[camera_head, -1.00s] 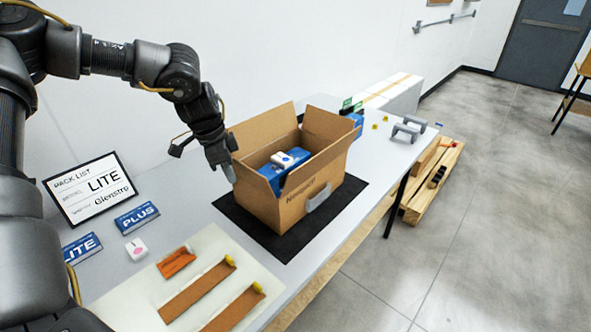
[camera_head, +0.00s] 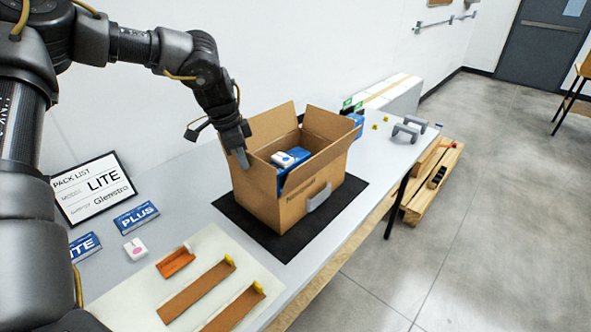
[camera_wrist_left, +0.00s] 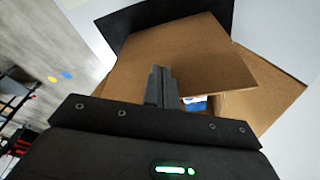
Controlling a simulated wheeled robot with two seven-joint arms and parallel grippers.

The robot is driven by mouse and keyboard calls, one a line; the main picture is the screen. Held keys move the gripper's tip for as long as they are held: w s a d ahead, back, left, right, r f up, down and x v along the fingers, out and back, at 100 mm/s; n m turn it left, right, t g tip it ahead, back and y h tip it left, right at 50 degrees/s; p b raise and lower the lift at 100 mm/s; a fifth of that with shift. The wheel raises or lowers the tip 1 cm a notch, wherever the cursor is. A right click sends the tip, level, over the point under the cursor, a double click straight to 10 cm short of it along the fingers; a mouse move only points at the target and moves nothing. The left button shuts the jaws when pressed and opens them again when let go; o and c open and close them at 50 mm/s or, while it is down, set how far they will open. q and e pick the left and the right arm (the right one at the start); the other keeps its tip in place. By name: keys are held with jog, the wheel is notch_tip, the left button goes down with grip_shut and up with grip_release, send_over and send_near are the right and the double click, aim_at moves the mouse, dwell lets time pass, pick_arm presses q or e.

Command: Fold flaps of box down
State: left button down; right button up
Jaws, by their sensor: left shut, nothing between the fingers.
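An open cardboard box (camera_head: 300,202) stands on a black mat (camera_head: 284,245) on the table. Its flaps stand up or lean outward; the far flap (camera_head: 328,124) and the back-left flap (camera_head: 271,125) are raised. Blue-and-white items (camera_head: 290,157) lie inside. My left gripper (camera_head: 243,164) is shut and empty, pointing down at the near-left side of the box by its flap. In the left wrist view, the gripper tips (camera_wrist_left: 162,84) overlap a broad brown flap (camera_wrist_left: 180,55); whether they touch it is unclear. My right gripper is not in view.
A pack list sign (camera_head: 94,189), a PLUS card (camera_head: 136,217) and a white block (camera_head: 135,249) are at left. A pale board with orange and brown strips (camera_head: 197,290) lies in front. Grey handles (camera_head: 405,131) stand beyond the box.

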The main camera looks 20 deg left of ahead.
pick_arm(q)
jog(key=w+d+f, duration=0.2)
jog(key=w+f, duration=0.2)
jog(key=w, duration=0.4)
jog(key=shift+d+f, duration=0.2)
jog(key=shift+d, duration=0.1)
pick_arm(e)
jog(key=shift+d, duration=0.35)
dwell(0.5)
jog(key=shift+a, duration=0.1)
